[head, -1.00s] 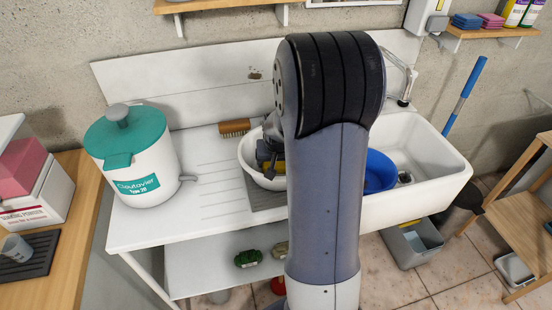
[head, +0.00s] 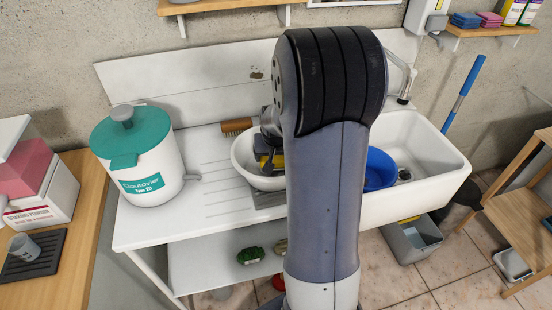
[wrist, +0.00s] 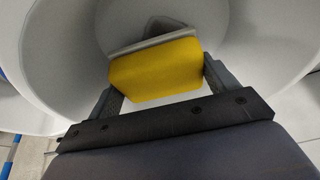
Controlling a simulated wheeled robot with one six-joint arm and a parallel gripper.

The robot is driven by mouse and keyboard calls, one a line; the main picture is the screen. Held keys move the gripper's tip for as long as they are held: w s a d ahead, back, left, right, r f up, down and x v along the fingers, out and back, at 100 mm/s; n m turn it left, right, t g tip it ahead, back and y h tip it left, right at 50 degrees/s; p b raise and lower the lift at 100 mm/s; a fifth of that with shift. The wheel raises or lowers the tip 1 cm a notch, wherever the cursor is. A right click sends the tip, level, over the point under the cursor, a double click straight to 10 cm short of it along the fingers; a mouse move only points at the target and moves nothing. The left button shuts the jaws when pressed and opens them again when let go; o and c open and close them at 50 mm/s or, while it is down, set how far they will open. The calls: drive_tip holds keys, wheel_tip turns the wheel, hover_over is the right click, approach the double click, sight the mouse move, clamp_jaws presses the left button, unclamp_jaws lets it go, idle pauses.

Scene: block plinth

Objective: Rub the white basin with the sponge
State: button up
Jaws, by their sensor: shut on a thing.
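The white basin (head: 242,168) sits on the white drainboard beside the sink, partly hidden behind my arm in the head view. In the wrist view, its curved inner wall (wrist: 65,45) surrounds my gripper. My gripper (wrist: 160,78) is shut on the yellow sponge (wrist: 152,73), one finger on each side, inside the basin. The sponge has a grey layer along its far edge. I cannot tell whether the sponge touches the basin wall. In the head view only a sliver of yellow shows by the gripper.
A grey mat (head: 268,200) lies partly under the basin. A wooden brush (head: 237,126) lies behind it. A white tub with a teal lid (head: 132,140) stands to the left. A blue bowl (head: 380,170) is in the white sink (head: 430,185) to the right. Ribbed drainboard between tub and basin is clear.

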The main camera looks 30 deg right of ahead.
wheel_tip(320, 180, up, 2)
drive_tip(key=shift+w+a+p, duration=0.1)
drive_tip(key=shift+a+p, duration=0.05)
drive_tip(key=shift+p, duration=0.35)
drive_tip(key=shift+r+p, duration=1.2)
drive_tip(key=shift+r, duration=0.6)
